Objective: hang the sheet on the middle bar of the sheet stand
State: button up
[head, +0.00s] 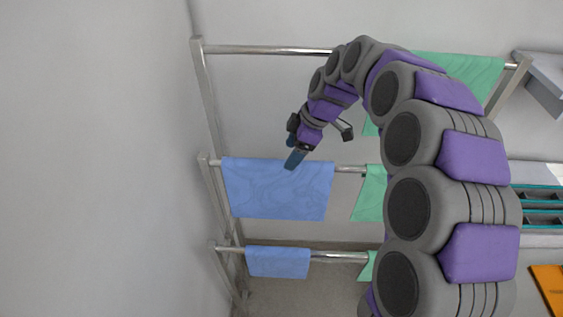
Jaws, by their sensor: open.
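The sheet stand (207,95) has a metal frame with three bars. The top bar (265,50) is bare on its left part. A blue sheet (275,195) hangs over the left part of the middle bar (350,169). My gripper (295,155) is open and empty, just above and in front of the top edge of this sheet; whether it touches the sheet I cannot tell. A smaller-looking blue sheet (278,263) hangs on the bottom bar (335,258).
Green sheets hang further right on all three bars, on the top (470,72), middle (368,198) and bottom (369,268), partly hidden by my arm. A plain wall (90,160) is at the left. Shelving (540,205) and an orange item (550,288) are at the right.

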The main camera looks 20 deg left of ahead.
jog(key=shift+s+v, duration=0.4)
jog(key=shift+v, duration=4.1)
jog(key=s+d+f+m+h+b, duration=0.1)
jog(key=s+d+f+m+b, duration=0.2)
jog(key=s+d+f+m, duration=0.3)
jog(key=s+d+f+m+h+b, duration=0.2)
jog(key=s+d+f+m+b, duration=0.2)
jog(key=s, duration=1.2)
jog(key=s+d+f+m+h+b, duration=0.1)
jog(key=s+d+f+m+b, duration=0.3)
jog(key=s+d+f+m, duration=0.6)
jog(key=s+d, duration=0.2)
jog(key=d, duration=0.2)
jog(key=shift+m+g, duration=0.4)
